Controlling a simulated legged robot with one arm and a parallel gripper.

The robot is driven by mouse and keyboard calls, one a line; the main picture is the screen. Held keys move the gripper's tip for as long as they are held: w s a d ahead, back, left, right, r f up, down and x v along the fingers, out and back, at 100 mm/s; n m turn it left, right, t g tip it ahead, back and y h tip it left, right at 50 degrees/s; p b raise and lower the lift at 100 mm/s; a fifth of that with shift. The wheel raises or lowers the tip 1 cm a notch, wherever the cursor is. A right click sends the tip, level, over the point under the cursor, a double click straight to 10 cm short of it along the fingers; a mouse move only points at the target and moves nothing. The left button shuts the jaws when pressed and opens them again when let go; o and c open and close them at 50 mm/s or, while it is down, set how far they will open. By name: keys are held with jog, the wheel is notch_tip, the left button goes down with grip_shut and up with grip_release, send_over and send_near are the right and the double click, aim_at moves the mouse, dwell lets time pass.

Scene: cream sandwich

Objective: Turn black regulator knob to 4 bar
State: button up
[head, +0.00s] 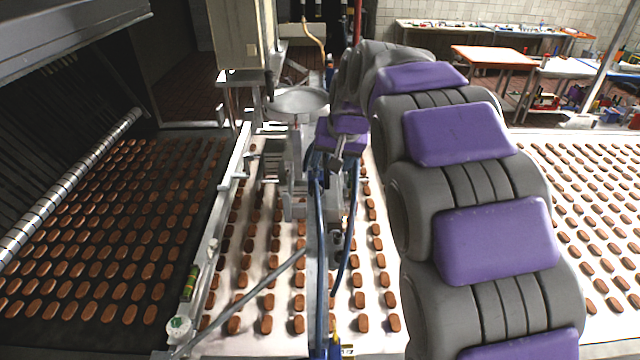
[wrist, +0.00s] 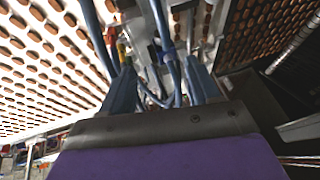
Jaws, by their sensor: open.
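My arm reaches away from me in the head view. My gripper (head: 328,162) is at its far end, by the hoses and fittings over the middle conveyor. In the wrist view, the two blue-grey fingers of my gripper (wrist: 162,82) stand apart. Blue hoses (wrist: 163,35) and metal fittings show between and beyond the fingers. I cannot single out the black regulator knob or read its pressure scale in either view. It may be hidden by the gripper or lost among the dark fittings.
A conveyor (head: 285,345) with rows of brown biscuits runs under the machine. A dark conveyor with biscuits (head: 95,270) lies at the left, and more biscuits lie on the right belt (head: 590,225). A round metal bowl (head: 298,99) and blue hoses (head: 319,250) stand close to the gripper.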

aim_at(316, 193)
jog(key=p+x, duration=0.2)
jog(key=x, duration=1.2)
jog(key=shift+w+f, duration=0.2)
jog(key=shift+w+a+f+p, duration=0.15)
jog(key=shift+f+p, duration=0.15)
jog(key=shift+f, duration=0.15)
jog(key=shift+a+f, duration=0.1)
jog(key=shift+a, duration=0.2)
jog(key=shift+c, duration=0.2)
jog(key=shift+d, duration=0.2)
jog(key=c, duration=1)
